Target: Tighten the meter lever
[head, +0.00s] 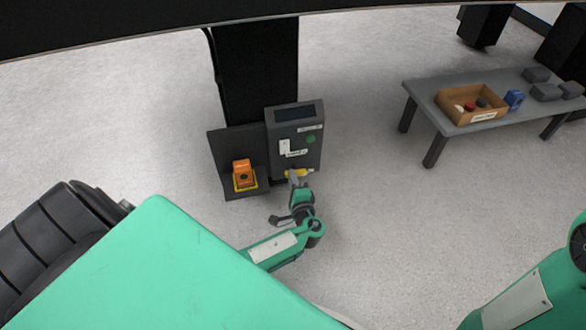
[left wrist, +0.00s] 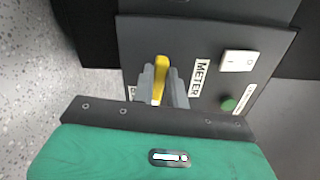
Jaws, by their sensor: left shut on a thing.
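The meter lever (left wrist: 160,80) is yellow and sits on the dark front of the meter box (head: 290,115). In the left wrist view it lies between the two grey fingers of my left gripper (left wrist: 161,88), beside the METER label. My left gripper is shut on the lever. In the head view the yellow lever (head: 306,173) shows partly at the gripper (head: 298,175), low on the box front. The lever's base is hidden by the fingers. My right gripper is out of view; only a green part of my right arm shows at the lower right.
The box front also bears a white switch (left wrist: 238,61) and a green button (left wrist: 228,104). An orange device (head: 242,172) stands on the shelf left of the box. A grey bench (head: 425,92) at the right holds a wooden tray (head: 452,112) and a blue device (head: 514,99). Open floor lies between.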

